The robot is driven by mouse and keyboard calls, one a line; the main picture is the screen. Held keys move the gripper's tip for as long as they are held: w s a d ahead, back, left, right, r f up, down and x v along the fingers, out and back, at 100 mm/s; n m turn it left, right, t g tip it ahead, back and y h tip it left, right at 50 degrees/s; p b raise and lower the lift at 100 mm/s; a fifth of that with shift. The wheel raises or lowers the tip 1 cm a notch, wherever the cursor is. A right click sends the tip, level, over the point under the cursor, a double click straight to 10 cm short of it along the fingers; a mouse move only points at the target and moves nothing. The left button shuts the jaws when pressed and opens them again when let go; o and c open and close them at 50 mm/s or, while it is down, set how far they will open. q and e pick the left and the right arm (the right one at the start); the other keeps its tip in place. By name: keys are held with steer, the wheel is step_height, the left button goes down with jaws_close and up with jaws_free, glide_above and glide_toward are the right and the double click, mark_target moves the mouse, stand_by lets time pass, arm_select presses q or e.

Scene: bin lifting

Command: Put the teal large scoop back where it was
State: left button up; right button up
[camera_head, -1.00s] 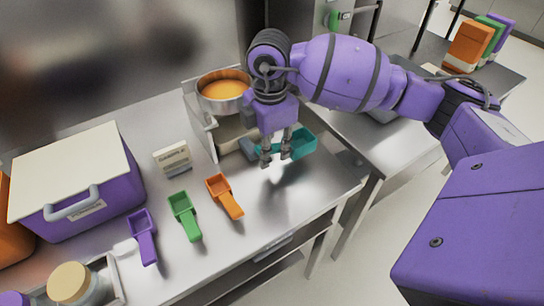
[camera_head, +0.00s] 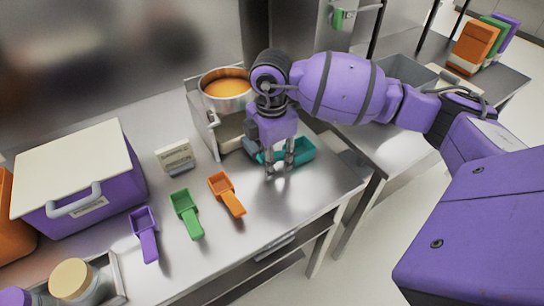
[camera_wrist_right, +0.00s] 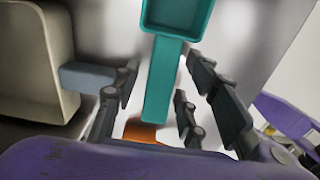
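The teal large scoop (camera_head: 301,151) lies on the steel table near its right end, low against the surface. In the right wrist view its tray (camera_wrist_right: 178,14) is at the top and its handle (camera_wrist_right: 163,85) runs down between my fingers. My right gripper (camera_head: 280,167) is low over the table around the handle. Its fingers (camera_wrist_right: 160,88) stand apart, with visible gaps on both sides of the handle. Part of the scoop is hidden behind the fingers in the head view. My left gripper is not in view.
Orange (camera_head: 226,193), green (camera_head: 187,213) and purple (camera_head: 145,233) scoops lie in a row to the left. A pot (camera_head: 226,91) stands on a stand behind the gripper. The table front is clear.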

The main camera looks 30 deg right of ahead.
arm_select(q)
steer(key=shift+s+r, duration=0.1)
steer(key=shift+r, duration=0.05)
arm_select(e)
step_height(320, 180, up, 12)
steer(key=shift+r, duration=0.25)
stand_by(0.4)
